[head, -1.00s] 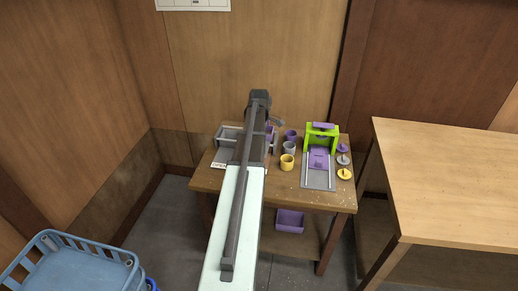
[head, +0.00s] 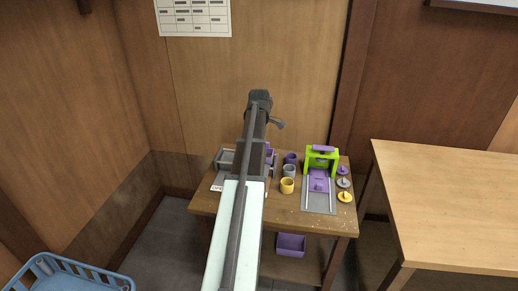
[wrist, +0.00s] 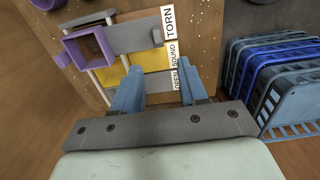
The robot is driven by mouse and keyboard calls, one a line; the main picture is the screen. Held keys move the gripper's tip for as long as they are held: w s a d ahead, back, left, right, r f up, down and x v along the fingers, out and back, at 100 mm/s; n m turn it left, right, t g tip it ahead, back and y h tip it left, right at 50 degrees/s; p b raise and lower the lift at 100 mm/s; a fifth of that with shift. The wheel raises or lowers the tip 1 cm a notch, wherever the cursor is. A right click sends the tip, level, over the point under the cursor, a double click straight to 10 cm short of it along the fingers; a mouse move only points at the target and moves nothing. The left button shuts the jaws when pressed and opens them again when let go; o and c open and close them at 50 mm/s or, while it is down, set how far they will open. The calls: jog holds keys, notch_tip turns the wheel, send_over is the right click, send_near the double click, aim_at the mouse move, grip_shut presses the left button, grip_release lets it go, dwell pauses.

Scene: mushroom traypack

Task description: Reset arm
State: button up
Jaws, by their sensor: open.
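My gripper (wrist: 158,88) shows in the wrist view as two blue-grey fingers held apart with nothing between them. In the head view my arm reaches over the left part of the small wooden table (head: 262,212). It hides part of the grey sorting tray (head: 225,158) there. A hooked dark part of my arm's end shows above the table's back, but the fingers cannot be made out in that view.
Purple (head: 291,158), grey (head: 289,170) and yellow (head: 287,186) cups stand beside a green press (head: 321,158). Three knobbed discs (head: 343,184) lie to its right. A purple bin (head: 291,244) sits below. A larger table (head: 450,190) is bare. Blue crates (wrist: 280,80) stand at right in the wrist view.

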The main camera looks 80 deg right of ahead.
dwell(0.3)
jog(key=w+a+f, duration=0.2)
jog(key=w+f, duration=0.4)
jog(key=w, duration=0.3)
jog(key=w+a+f+h, duration=0.1)
jog(key=w+a+f, duration=0.1)
jog(key=w+f, duration=0.6)
jog(key=w+a+f, duration=0.2)
jog(key=w+f, duration=0.2)
jog(key=w, duration=0.7)
jog(key=w+a+f, duration=0.4)
jog(key=a+f, duration=0.2)
jog(key=s+a+f+m+g+y, duration=0.1)
jog(key=s+a+f+y, duration=0.15)
jog(key=a+f, duration=0.75)
jog(key=s+a+f+g+y, duration=0.1)
jog(key=s+a+f+g, duration=0.15)
jog(key=a+f, duration=0.85)
jog(key=s+a+f+g, duration=0.1)
jog(key=s+a, duration=0.3)
jog(key=a, duration=0.9)
jog(key=s+a+f+g+h, duration=0.1)
jog(key=s+a, duration=0.4)
jog(key=a, duration=0.7)
jog(key=s+a+f+n+g+h, duration=0.1)
jog(key=s+a, duration=0.4)
jog(key=a, duration=0.8)
jog(key=shift+a+f, duration=0.35)
jog(key=shift+f, duration=0.3)
